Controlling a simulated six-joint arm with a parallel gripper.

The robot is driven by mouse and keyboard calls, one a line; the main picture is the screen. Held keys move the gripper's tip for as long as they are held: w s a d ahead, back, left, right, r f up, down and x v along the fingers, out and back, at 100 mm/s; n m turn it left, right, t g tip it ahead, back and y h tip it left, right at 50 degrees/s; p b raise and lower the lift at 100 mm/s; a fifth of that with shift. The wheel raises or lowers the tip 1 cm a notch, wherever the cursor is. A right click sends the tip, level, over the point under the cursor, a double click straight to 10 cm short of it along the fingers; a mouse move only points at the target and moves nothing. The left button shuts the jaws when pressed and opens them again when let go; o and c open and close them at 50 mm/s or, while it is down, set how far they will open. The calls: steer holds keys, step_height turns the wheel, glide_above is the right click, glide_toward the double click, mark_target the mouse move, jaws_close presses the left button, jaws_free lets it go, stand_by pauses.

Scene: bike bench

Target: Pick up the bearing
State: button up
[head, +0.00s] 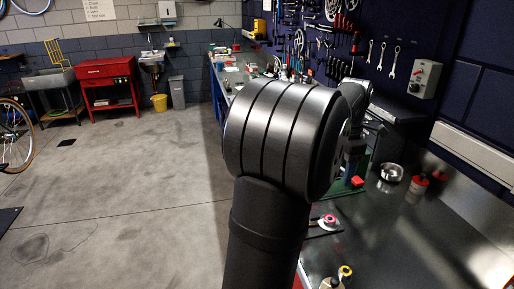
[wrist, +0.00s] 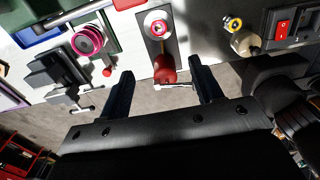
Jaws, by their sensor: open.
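My gripper (wrist: 161,68) is open in the wrist view, its two black fingers apart with nothing held between them. Beyond the fingertips lies a small round ring part (wrist: 157,27), pale with a red-pink middle, on a grey plate; it may be the bearing, but I cannot tell for sure. A red-handled piece (wrist: 165,68) shows between the fingers, lower than their tips or level with them; the depth is unclear. A yellow-topped round part (wrist: 235,22) is at the upper right. In the head view my arm hides most of the gripper.
A pink spool-like part (wrist: 88,40) and a dark clamp-like tool (wrist: 60,72) are at the left in the wrist view. A black box with a red switch (wrist: 283,26) is at the right. In the head view a metal bowl (head: 392,173) stands on the dark bench (head: 400,235).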

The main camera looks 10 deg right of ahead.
steer(key=shift+c, duration=0.2)
steer(key=m, duration=0.3)
glide_toward(329, 220)
steer(key=f, duration=0.5)
steer(key=w+f, duration=0.1)
steer(key=f, duration=0.2)
steer(key=shift+d+f, duration=0.2)
steer(key=shift+d, duration=0.15)
steer(key=c, duration=1)
